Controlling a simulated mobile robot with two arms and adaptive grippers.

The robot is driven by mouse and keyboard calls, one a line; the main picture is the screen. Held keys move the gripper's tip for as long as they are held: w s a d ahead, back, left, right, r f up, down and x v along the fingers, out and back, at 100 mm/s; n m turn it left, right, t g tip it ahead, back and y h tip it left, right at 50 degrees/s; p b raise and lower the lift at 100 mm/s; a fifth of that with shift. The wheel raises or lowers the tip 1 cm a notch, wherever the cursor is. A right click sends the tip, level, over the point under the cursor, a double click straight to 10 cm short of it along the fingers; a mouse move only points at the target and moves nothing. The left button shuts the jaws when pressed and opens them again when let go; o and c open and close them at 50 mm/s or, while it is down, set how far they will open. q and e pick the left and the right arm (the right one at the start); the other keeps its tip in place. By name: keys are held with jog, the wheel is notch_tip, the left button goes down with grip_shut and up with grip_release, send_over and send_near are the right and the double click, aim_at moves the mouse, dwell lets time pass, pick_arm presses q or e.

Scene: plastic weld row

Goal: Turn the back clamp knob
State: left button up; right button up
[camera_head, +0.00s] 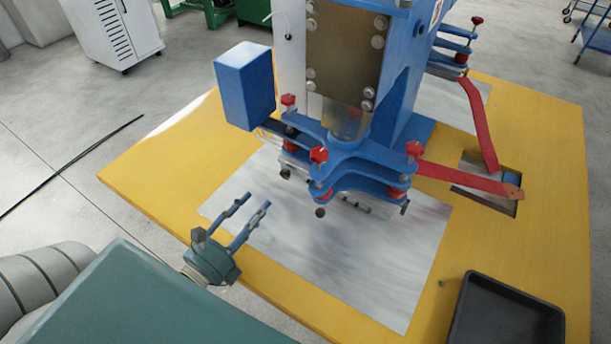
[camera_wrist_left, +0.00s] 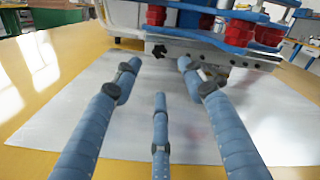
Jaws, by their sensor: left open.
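A blue welding machine (camera_head: 410,85) stands on the yellow table, with blue clamp plates (camera_head: 365,178) at its lower front. Red clamp knobs show on top at the left (camera_head: 288,99), the front (camera_head: 319,155) and the right (camera_head: 415,150). Small black knobs hang below, one at the left (camera_head: 285,174) and one at the front (camera_head: 320,212). I cannot tell which is the back clamp knob. My left gripper (camera_head: 257,200) is open and empty, left of the clamp and apart from it. In the left wrist view, a black star knob (camera_wrist_left: 159,51) shows just beyond its spread fingers. My right gripper is out of view.
A grey metal sheet (camera_head: 385,285) covers the table (camera_head: 150,185) under the clamp. A black tray (camera_head: 510,310) sits at the front right. A blue box (camera_head: 245,85) juts out left of the machine. Red strips (camera_head: 465,178) lie at the right. The left table side is clear.

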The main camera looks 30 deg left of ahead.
aim_at(284, 175)
pick_arm(q)
jog(key=shift+w+r, duration=0.1)
jog(key=shift+w, duration=0.15)
jog(key=w, duration=0.7)
jog(key=w+d+p, duration=0.1)
jog(key=w, duration=0.2)
jog(key=shift+w, duration=0.15)
grip_shut()
